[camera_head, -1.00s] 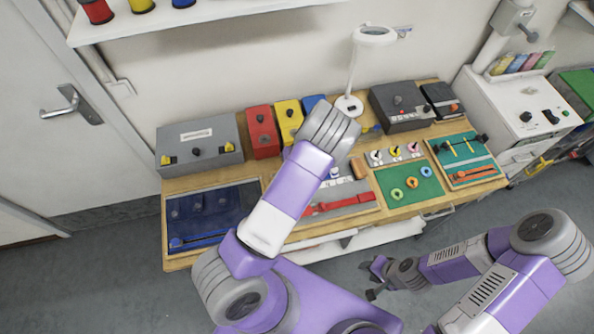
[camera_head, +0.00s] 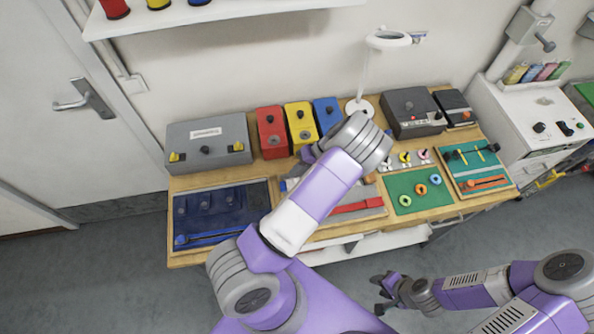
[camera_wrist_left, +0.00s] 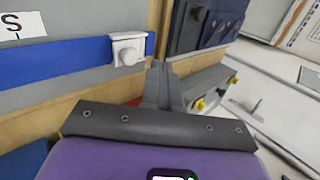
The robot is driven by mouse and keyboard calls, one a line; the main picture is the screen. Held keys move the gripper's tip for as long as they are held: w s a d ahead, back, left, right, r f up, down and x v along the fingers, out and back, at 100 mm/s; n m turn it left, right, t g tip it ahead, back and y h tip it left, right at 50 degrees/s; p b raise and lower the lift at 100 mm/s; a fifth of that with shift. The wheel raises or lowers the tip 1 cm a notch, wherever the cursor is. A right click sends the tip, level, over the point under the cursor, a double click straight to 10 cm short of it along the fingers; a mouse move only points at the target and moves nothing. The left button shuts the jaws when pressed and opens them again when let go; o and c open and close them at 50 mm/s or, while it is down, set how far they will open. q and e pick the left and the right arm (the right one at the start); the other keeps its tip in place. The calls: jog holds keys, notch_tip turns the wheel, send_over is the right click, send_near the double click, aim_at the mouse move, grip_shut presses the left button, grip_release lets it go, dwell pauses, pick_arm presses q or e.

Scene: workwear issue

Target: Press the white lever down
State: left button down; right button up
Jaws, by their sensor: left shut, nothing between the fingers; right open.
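In the left wrist view a white fitting with a round knob (camera_wrist_left: 128,50), which looks like the white lever, sits at the end of a blue strip on a grey panel. My left gripper (camera_wrist_left: 158,72) is shut and empty, its fingertips just right of and below this fitting in the picture. I cannot tell whether they touch. In the head view my left forearm and wrist cover much of the middle panel, and the lever is not clear there. My right gripper (camera_head: 380,293) is open and empty, in front of the bench and away from the panels.
The wooden bench (camera_head: 186,259) holds a blue panel (camera_head: 240,197) at left and a green board (camera_head: 424,199) at right. Behind stand a grey box with yellow knobs (camera_head: 207,143), red (camera_head: 271,133), yellow (camera_head: 300,123) and blue boxes, and a lamp (camera_head: 361,107).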

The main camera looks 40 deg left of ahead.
pick_arm(q)
jog(key=v, duration=1.2)
jog(key=shift+r+p, duration=0.25)
jog(key=shift+p, duration=0.2)
jog(key=shift+a, duration=0.15)
